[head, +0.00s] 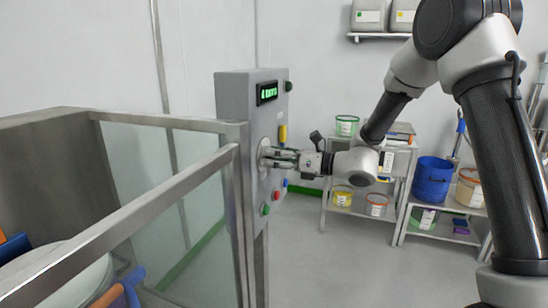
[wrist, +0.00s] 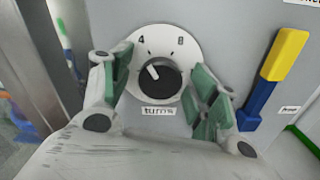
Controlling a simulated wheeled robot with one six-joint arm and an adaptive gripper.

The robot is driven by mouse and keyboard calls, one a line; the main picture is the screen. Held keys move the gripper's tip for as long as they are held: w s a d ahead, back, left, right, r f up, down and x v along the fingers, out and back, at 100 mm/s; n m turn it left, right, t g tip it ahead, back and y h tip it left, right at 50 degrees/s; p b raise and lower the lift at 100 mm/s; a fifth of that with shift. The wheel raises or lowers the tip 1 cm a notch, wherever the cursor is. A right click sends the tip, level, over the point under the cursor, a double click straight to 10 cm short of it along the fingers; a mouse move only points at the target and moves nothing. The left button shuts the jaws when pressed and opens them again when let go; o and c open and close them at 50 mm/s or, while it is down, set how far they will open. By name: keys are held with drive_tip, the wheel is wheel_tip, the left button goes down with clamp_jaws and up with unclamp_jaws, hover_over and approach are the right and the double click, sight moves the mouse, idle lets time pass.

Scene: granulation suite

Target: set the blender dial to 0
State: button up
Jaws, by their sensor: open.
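The blender dial (wrist: 158,80) is a black round knob on a white disc, labelled "turns" below. Its white pointer mark slants to the upper left, roughly towards the side of the 4. The figures 4 and 8 show at the top of the disc; no 0 is readable. The dial sits on the grey control box (head: 234,100), where my gripper (head: 274,156) reaches its face from the right. In the wrist view my gripper (wrist: 164,76) is open, one green-padded finger on each side of the knob. Whether either pad touches it, I cannot tell.
A yellow and blue lever (wrist: 275,80) is on the panel right of the dial. The box has a green-lit display (head: 267,92) and coloured buttons (head: 277,195). A metal-framed glass guard (head: 165,180) stands left. Shelves with tubs (head: 432,178) stand behind; floor between is clear.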

drive_tip(key=c, duration=1)
drive_tip(key=n, duration=1.1)
drive_tip(key=shift+n, duration=0.6)
drive_tip(key=shift+c, duration=0.2)
drive_tip(key=shift+f, duration=0.1)
drive_tip(key=o, duration=1)
drive_tip(key=shift+o, duration=0.2)
